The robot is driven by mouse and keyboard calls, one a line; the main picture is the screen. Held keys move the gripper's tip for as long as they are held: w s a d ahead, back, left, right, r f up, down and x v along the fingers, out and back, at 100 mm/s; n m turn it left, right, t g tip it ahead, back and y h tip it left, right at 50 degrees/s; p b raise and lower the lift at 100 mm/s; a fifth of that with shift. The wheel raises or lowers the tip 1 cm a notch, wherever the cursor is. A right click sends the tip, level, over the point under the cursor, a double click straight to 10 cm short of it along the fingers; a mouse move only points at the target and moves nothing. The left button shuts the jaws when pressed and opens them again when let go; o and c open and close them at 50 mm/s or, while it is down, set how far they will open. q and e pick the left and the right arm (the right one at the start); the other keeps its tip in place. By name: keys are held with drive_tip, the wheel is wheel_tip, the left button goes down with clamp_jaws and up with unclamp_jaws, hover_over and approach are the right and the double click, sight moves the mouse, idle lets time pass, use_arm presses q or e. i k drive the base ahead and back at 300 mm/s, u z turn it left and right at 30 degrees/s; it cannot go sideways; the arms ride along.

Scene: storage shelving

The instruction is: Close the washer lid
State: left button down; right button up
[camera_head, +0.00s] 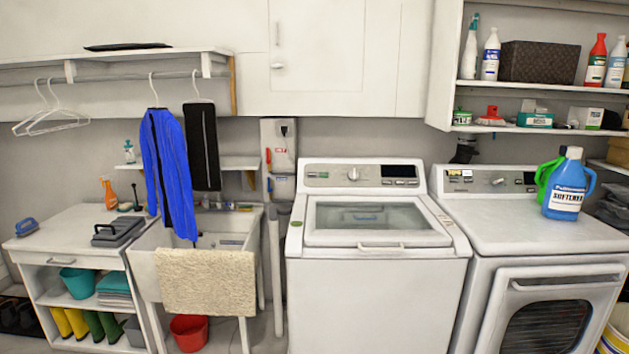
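The white top-loading washer (370,295) stands in the middle of the camera_head view, with its control panel along the back. The washer lid (428,238) has a white frame around a glass pane and a handle (381,247) at its front edge. The lid lies down flat or nearly flat over the top; I cannot tell whether a small gap is left at its front. Neither of my grippers is in view, and nothing touches the lid.
A white dryer (528,228) stands right of the washer, with a blue softener bottle (567,188) on top. A sink (205,245) with a beige towel (207,283) is at left. Wall cabinets (325,60) hang above. The space above the lid is clear.

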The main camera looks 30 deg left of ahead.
sight(372, 240)
drive_tip(key=u, duration=0.55)
drive_tip(key=i, duration=1.25)
drive_tip(key=z, duration=0.5)
